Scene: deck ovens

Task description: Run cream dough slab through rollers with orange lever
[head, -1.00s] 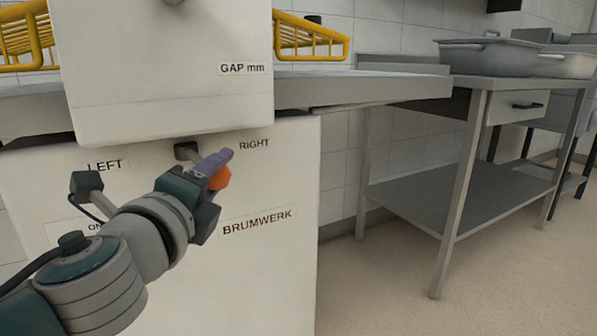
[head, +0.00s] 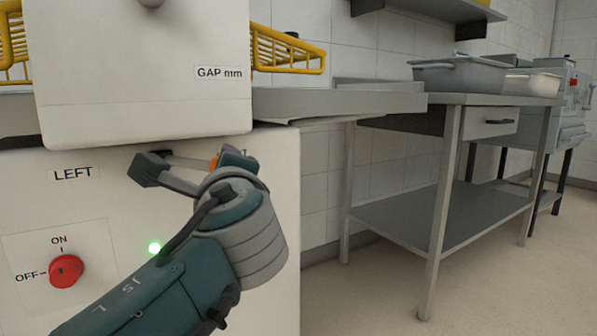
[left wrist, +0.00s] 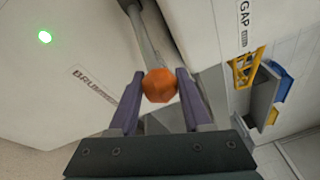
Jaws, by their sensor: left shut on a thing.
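The orange lever knob (left wrist: 159,86) sits between the purple fingers of my left gripper (left wrist: 158,80) in the left wrist view. The fingers are shut on it from both sides, and its grey rod (left wrist: 143,38) runs up to the machine. In the head view only a sliver of the orange knob (head: 213,164) shows, beside the mostly covered RIGHT label; my arm hides most of the fingers. The white machine (head: 140,90) carries LEFT and GAP mm labels. The dough slab and the rollers are not in view. My right gripper is not in view.
A red ON/OFF knob (head: 66,271) and a lit green lamp (head: 155,248) are on the machine's front. Yellow guards (head: 290,53) stand above the grey side table (head: 340,104). A steel bench (head: 400,212) with metal pans (head: 460,78) stands at right, with open floor before it.

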